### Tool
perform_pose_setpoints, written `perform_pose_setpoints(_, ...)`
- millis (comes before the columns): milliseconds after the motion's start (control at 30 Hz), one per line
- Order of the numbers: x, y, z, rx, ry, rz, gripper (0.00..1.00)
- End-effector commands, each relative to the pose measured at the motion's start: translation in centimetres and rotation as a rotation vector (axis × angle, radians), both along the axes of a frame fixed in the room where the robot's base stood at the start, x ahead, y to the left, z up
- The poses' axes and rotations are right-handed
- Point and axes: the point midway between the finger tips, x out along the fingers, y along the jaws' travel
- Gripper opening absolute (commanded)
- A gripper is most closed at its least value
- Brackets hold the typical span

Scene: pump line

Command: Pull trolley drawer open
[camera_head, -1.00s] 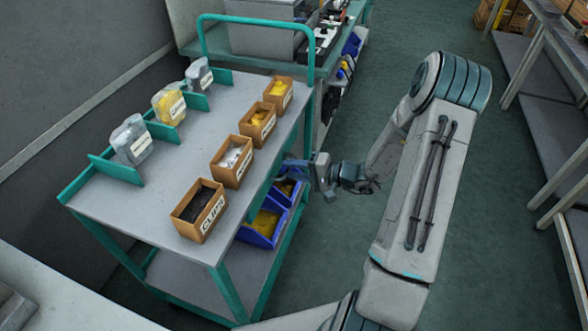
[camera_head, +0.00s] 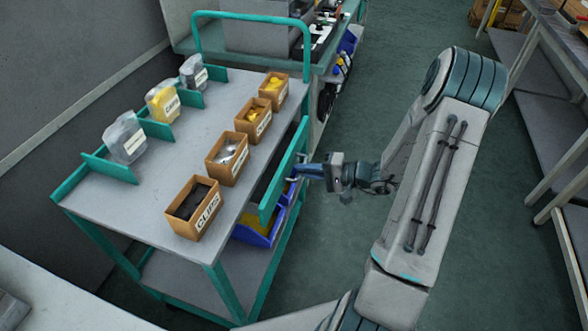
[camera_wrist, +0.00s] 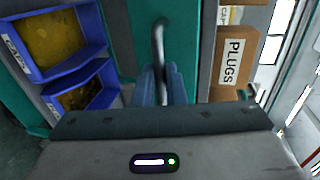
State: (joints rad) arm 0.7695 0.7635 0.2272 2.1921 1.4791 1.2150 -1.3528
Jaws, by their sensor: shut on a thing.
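The trolley (camera_head: 228,110) has a grey top and teal frame. Its drawer front (camera_head: 283,178), a teal panel under the right edge of the top, stands out from the body with a dark gap behind it. In the wrist view the teal front (camera_wrist: 133,45) fills the middle, with a grey bar handle (camera_wrist: 158,35) on it. My gripper (camera_head: 298,172) is at the drawer front from the right. In the wrist view its blue-grey fingers (camera_wrist: 160,85) are shut on the handle's near part. The drawer's inside is mostly hidden.
Open boxes, including the clips box (camera_head: 196,207), stand along the trolley top. Blue bins (camera_head: 262,229) sit on the lower shelf below the drawer. A bench (camera_head: 530,100) stands at the right. The floor (camera_head: 340,250) between is clear.

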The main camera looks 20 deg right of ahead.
Motion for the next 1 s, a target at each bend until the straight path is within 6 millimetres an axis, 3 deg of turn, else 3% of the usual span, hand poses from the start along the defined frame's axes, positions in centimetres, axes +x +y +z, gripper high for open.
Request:
perform_pose_setpoints(200, -3.2, -4.9, -0.4, -0.002, 0.001, -0.006, 0.00)
perform_pose_setpoints(500, -7.2, -10.8, -0.3, -0.001, 0.001, -0.003, 0.00)
perform_pose_setpoints(733, -9.2, -13.7, -0.2, -0.001, 0.001, 0.000, 0.00)
perform_pose_setpoints(1000, -10.1, -15.0, -0.1, 0.001, 0.002, 0.002, 0.00)
